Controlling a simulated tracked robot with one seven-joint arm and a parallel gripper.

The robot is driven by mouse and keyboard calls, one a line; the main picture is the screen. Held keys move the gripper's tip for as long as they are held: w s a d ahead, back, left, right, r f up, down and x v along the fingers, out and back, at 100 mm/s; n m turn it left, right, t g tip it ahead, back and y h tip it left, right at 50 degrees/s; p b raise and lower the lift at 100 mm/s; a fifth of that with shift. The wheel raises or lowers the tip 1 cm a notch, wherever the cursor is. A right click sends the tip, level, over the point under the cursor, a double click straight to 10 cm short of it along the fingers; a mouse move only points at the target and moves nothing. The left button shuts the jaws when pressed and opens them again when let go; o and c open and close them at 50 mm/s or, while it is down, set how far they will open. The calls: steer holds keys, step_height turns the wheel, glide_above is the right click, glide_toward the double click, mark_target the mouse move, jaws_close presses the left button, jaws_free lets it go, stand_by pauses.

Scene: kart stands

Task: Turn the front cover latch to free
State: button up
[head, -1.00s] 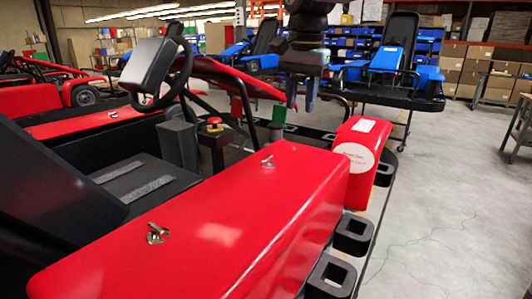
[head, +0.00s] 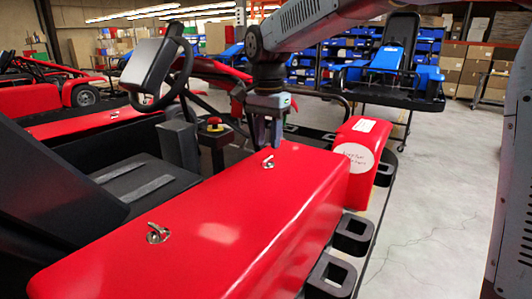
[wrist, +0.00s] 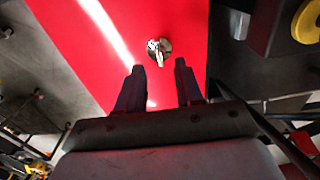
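The red side cover (head: 215,215) of the kart carries two small metal latches. The far latch (head: 268,162), toward the steering-wheel end, shows in the wrist view (wrist: 159,50) as a small lever on a round base. The near latch (head: 157,233) sits closer to me on the same cover. My gripper (head: 266,146) points down just above and behind the far latch. In the wrist view my gripper (wrist: 159,67) is open, its fingers apart and empty. The latch lies just beyond the fingertips, between their lines, with no visible contact.
The steering wheel (head: 165,75) and a red stop button (head: 214,122) stand left of my gripper. A red end pod (head: 354,165) and black side bars (head: 331,275) lie to the right. Another kart on a stand (head: 395,85) is behind. Open floor (head: 425,220) is at right.

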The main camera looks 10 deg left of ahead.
mark_target(268, 158)
steer(key=shift+f, duration=2.3)
steer(key=shift+c, duration=0.3)
